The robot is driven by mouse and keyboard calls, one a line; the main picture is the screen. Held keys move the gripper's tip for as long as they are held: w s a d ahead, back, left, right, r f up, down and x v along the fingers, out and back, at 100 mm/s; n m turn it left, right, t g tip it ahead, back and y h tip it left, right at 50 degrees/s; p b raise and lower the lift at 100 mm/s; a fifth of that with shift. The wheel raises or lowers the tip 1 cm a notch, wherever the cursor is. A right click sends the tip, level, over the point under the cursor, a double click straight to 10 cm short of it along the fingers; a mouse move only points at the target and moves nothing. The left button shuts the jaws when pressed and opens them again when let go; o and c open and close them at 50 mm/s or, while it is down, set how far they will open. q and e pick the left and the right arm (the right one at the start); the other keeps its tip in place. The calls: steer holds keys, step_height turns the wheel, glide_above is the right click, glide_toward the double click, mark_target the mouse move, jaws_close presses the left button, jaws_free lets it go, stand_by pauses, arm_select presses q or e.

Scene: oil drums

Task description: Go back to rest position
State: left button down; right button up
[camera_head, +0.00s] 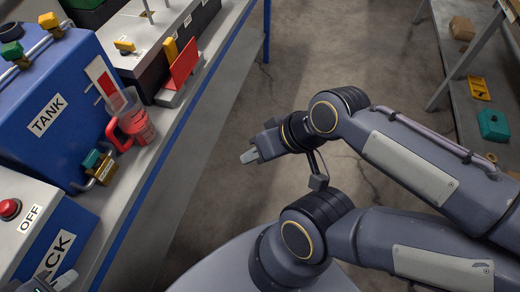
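My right gripper (249,157) hangs over the bare floor, to the right of the workbench and apart from it. Its fingertips point left and show as one grey block, so I cannot tell whether they are open or shut. Nothing shows in them. My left gripper (62,281) shows only as a grey tip in the bottom left corner, in front of the blue box with the cut-off label. The rest of it is out of frame, and its opening cannot be told.
A workbench (172,137) runs along the left. On it stand a blue tank (50,88), a red-handled measuring cup (136,122), a box with a red OFF button (10,208) and a red panel (184,63). A shelf (490,90) stands at the right. Floor between is clear.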

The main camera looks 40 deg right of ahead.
step_height(320, 180, up, 15)
steer(key=p, duration=1.5)
steer(key=shift+r, duration=0.2)
